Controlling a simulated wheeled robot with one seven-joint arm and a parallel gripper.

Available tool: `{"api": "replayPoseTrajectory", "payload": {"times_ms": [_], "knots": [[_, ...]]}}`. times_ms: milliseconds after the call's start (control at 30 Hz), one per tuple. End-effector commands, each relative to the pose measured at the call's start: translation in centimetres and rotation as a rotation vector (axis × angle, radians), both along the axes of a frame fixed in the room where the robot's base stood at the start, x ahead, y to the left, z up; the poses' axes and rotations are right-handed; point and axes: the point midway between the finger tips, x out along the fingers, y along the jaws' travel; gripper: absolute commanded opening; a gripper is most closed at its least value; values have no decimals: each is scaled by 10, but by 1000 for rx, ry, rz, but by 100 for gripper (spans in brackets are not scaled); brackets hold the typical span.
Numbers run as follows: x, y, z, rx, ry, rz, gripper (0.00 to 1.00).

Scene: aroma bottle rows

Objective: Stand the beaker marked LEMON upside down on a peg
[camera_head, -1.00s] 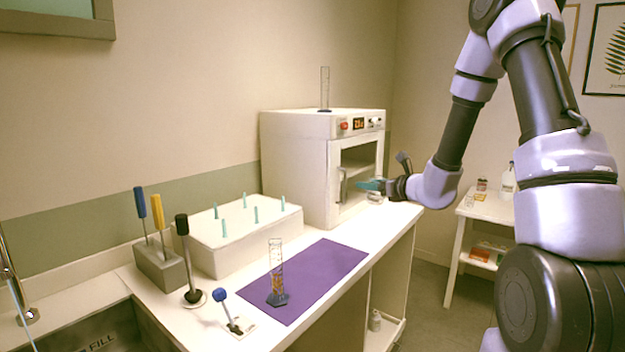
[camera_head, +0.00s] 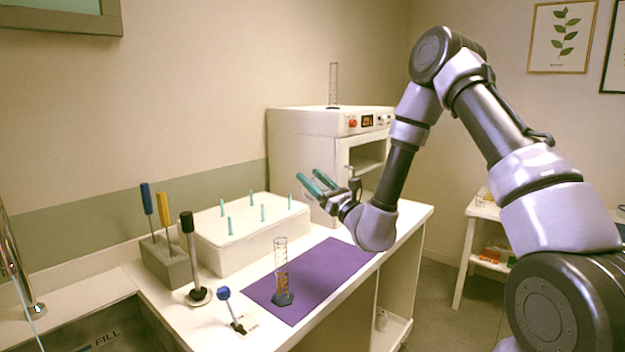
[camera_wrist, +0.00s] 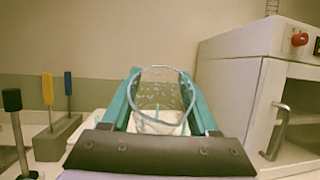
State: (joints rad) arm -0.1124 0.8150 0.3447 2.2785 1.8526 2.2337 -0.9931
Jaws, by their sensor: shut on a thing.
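My gripper (camera_head: 318,184) has teal fingers and is shut on a clear glass beaker (camera_wrist: 160,88), whose round rim shows between the fingers in the wrist view. I cannot read a LEMON mark on it, and the glass hardly shows in the head view. The gripper is above the counter, right of the peg board and in front of the white oven. The peg board (camera_head: 235,256) is a white block with several upright teal pegs (camera_head: 262,213). The pegs I see are bare. A peg shows faintly through the glass in the wrist view.
A white oven (camera_head: 300,140) with a tall cylinder (camera_head: 333,85) on top stands behind. A graduated cylinder (camera_head: 282,270) stands on the purple mat (camera_head: 325,270). A tool holder (camera_head: 165,262), a black-topped stick (camera_head: 190,250) and a blue-knobbed lever (camera_head: 226,302) stand at left.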

Motion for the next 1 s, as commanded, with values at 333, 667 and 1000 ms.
{"api": "replayPoseTrajectory", "payload": {"times_ms": [333,667,1000], "knots": [[0,-1,0,242,239,136,6],[0,-2,-1,596,588,342,6],[0,-1,0,960,946,554,6]]}}
